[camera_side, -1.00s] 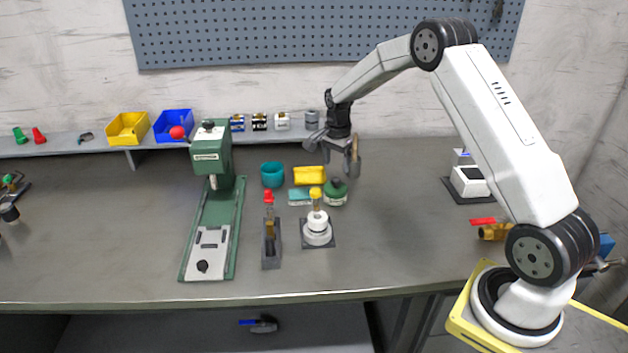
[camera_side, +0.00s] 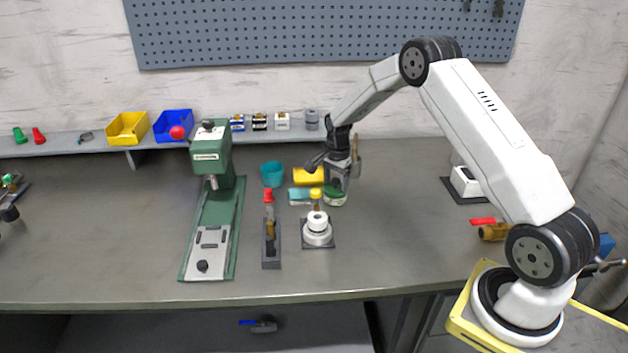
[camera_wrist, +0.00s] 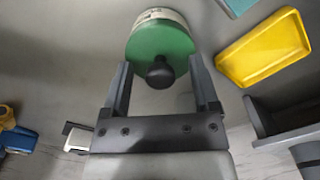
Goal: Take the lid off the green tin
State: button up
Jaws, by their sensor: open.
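The green tin (camera_side: 335,199) stands on the bench, right of the teal block. Its pale side shows at the upper edge of the wrist view. Its green lid (camera_wrist: 160,42) has a dark round knob (camera_wrist: 160,73) in the middle, and the lid appears to be on the tin. My gripper (camera_side: 338,183) is pointing down just above the tin. In the wrist view my gripper (camera_wrist: 160,82) is open, with one finger on each side of the knob. The gap between the fingers looks empty except for the knob. I cannot tell whether a finger touches the lid.
A yellow tray (camera_wrist: 265,47) lies close beside the tin. A teal block (camera_side: 299,196) and teal cup (camera_side: 272,174) stand to its left. A white stepped piece with a yellow top (camera_side: 317,229) stands in front. The green press (camera_side: 210,200) is further left.

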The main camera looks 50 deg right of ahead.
dwell(0.4)
grip_shut()
jog(key=shift+r, duration=0.1)
jog(key=shift+r, duration=0.8)
jog(key=s+a+r, duration=0.2)
jog(key=s+r, duration=0.3)
jog(key=s, duration=0.1)
jog(key=s+a+r, duration=0.2)
jog(key=s+r, duration=0.4)
jog(key=s, duration=0.1)
jog(key=shift+s+a, duration=0.15)
jog(key=shift+a, duration=0.1)
jog(key=shift+r, duration=0.1)
